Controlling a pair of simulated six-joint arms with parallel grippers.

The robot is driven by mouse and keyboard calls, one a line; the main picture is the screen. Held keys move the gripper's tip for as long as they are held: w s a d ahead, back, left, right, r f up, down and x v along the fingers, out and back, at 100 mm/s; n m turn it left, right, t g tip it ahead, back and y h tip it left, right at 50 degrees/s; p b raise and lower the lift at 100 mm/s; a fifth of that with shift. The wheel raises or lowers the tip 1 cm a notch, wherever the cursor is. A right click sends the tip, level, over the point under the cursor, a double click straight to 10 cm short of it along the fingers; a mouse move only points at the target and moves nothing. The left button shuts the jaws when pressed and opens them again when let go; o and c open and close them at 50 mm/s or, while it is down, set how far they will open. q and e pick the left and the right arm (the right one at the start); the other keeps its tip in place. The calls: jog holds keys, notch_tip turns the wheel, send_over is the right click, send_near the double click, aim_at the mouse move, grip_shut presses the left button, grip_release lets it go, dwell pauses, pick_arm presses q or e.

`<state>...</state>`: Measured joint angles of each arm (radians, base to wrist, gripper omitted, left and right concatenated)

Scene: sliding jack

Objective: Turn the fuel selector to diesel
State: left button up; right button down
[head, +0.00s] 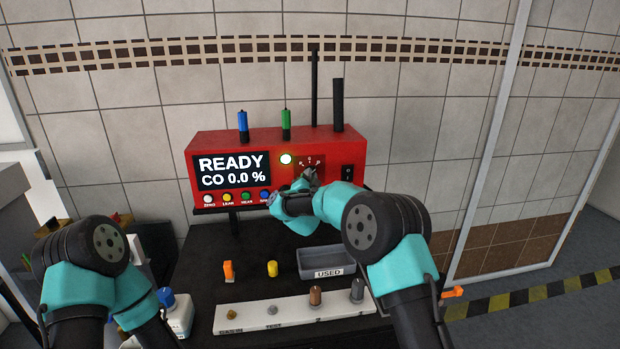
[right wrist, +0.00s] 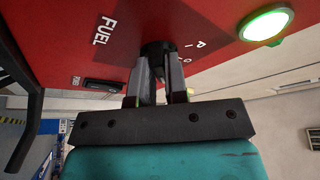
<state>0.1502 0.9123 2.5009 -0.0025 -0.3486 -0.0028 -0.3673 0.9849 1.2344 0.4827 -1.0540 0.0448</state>
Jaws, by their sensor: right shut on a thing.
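The red analyser box (head: 275,150) stands at the back of the black table, its screen reading READY and CO 0.0 %. The fuel selector is a dark knob on the dial at the right of its front. In the right wrist view the knob (right wrist: 157,48) sits between my fingers, beside the word FUEL and small dial letters. My right gripper (head: 305,182) is at the dial and shut on the knob; it also shows in the right wrist view (right wrist: 160,75). The knob's pointing direction is hidden. My left arm is at the lower left; its gripper is not visible.
A lit green-white lamp (head: 286,159) and a black switch (head: 347,173) flank the dial. A grey USED tray (head: 326,262), an orange piece (head: 228,270), a yellow piece (head: 272,268) and a white rack (head: 262,318) occupy the table in front.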

jog(key=shift+r+m+h, duration=0.4)
jog(key=shift+m, duration=0.3)
jog(key=c, duration=1.1)
grip_release()
jog(key=shift+w, duration=0.1)
jog(key=shift+c, duration=0.2)
jog(key=shift+d+f, duration=0.15)
jog(key=shift+f, duration=0.1)
